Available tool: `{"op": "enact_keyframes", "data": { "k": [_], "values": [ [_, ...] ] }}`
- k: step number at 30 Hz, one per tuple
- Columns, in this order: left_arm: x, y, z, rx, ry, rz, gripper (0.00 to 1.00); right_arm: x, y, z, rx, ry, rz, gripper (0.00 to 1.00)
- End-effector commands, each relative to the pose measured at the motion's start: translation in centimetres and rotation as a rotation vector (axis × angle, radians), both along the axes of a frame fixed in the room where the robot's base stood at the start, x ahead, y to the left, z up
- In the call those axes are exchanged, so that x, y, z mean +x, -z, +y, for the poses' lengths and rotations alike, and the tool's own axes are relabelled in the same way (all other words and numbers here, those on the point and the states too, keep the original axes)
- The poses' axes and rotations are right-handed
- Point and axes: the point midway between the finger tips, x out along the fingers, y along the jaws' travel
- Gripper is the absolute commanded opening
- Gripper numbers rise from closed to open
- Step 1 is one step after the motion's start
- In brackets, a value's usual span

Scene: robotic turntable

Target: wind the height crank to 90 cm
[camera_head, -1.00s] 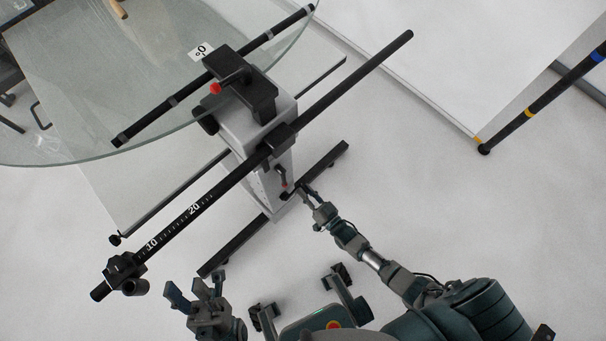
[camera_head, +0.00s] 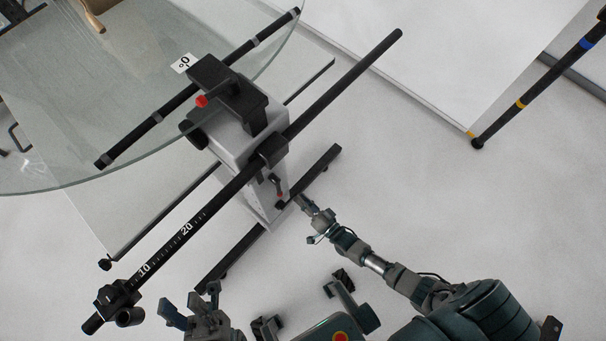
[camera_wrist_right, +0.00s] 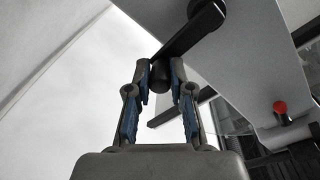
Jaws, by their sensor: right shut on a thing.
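The height crank (camera_head: 276,184) is a short dark lever on the side of the grey column (camera_head: 266,205). In the right wrist view the crank's black arm (camera_wrist_right: 188,38) slants down to a dark handle (camera_wrist_right: 160,79). My right gripper (camera_wrist_right: 161,76) is shut on that handle, one finger on each side; it also shows beside the column in the head view (camera_head: 299,201). My left gripper (camera_head: 189,303) is open and empty at the lower left, apart from the stand. No height reading can be made out on the column.
A glass disc (camera_head: 130,100) overhangs the upper left. A long black bar (camera_head: 335,90) with a 10 and 20 scale crosses above the column. Dark floor feet (camera_head: 318,172) extend from the column's base. A banded pole (camera_head: 520,104) stands at right.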

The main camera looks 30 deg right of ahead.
Motion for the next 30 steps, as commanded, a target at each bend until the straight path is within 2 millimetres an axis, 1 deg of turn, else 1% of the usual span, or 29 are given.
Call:
{"op": "enact_keyframes", "data": {
  "k": [1, 5, 6, 9, 17, 20, 23, 26, 30],
  "values": [
    [0.0, 0.1, 0.0, -0.001, 0.0, 0.001, 0.39, -0.6, 1.1, 0.1, -0.004, -0.002, 0.024, 0.0],
    [0.0, 0.1, 0.0, -0.001, 0.0, 0.0, 0.39, -0.7, 1.1, 0.1, -0.004, -0.003, 0.025, 0.0],
    [0.0, 0.1, 0.0, -0.001, 0.0, 0.0, 0.39, -0.7, 1.1, 0.1, -0.005, -0.003, 0.025, 0.23],
    [0.0, 0.1, 0.0, -0.001, -0.001, -0.001, 0.39, -0.6, 1.0, 0.1, -0.005, -0.002, 0.024, 0.47],
    [0.0, 0.1, 0.0, -0.001, -0.001, 0.003, 0.39, -0.3, 0.4, 0.0, -0.004, -0.002, 0.011, 0.47],
    [-0.2, 0.1, 0.1, 0.0, -0.002, 0.003, 0.39, -0.7, 0.4, -0.1, -0.003, -0.002, 0.009, 0.47],
    [-0.2, 0.0, 0.0, 0.0, -0.001, 0.002, 0.39, -1.9, 0.5, -0.4, -0.004, -0.002, 0.011, 0.47],
    [-0.2, 0.0, 0.0, 0.0, -0.001, 0.001, 0.39, -3.9, 0.5, -0.9, -0.004, -0.002, 0.012, 0.47],
    [-0.2, 0.0, 0.0, -0.001, 0.0, 0.001, 0.39, -7.1, 0.6, -1.7, -0.005, -0.001, 0.014, 0.47]
  ]
}}
